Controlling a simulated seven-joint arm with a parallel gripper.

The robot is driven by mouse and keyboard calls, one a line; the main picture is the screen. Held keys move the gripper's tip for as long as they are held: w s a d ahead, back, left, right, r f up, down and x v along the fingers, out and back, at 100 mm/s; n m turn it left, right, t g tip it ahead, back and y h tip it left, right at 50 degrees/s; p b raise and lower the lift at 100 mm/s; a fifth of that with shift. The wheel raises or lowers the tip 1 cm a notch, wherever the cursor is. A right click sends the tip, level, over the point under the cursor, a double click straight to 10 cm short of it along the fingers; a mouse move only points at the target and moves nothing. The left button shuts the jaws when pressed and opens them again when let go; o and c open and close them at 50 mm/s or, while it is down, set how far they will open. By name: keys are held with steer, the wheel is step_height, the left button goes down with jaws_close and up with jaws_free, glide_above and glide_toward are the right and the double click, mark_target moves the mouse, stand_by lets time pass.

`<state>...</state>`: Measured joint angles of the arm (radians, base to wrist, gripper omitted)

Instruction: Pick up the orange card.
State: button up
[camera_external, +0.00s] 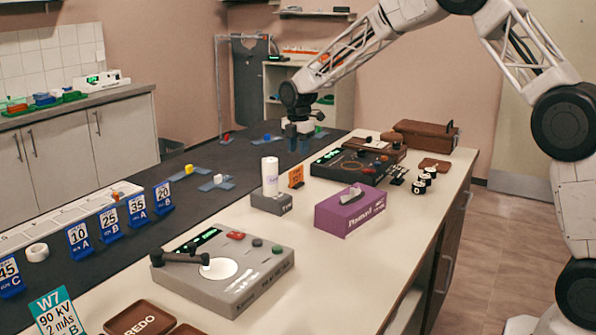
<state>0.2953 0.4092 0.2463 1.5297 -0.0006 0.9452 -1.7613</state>
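The orange card (296,177) stands upright on the pale counter, just right of a white cylinder (270,176) in a grey holder (271,201). It carries small dark print that I cannot read fully. My gripper (298,148) points down above and behind the card, near the border of the dark surface and the pale counter. Its two bluish fingers are apart with a gap between them, and I see nothing held. The gripper and the card do not appear to touch.
Right of the card are a purple tissue box (350,209) and a dark console (352,163). A grey device (222,270) with a lever stands in front. Blue number cards (110,222) line the left. The pale counter between the grey device and purple box is clear.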

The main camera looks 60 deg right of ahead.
mark_target(296, 183)
steer(key=shift+n, duration=0.5)
steer(key=w+d+f, duration=0.2)
steer(key=f, duration=0.1)
steer(key=shift+f, duration=1.3)
steer(key=shift+d+f, duration=0.1)
steer(key=shift+f, duration=2.5)
steer(key=shift+f, duration=0.25)
jaws_close()
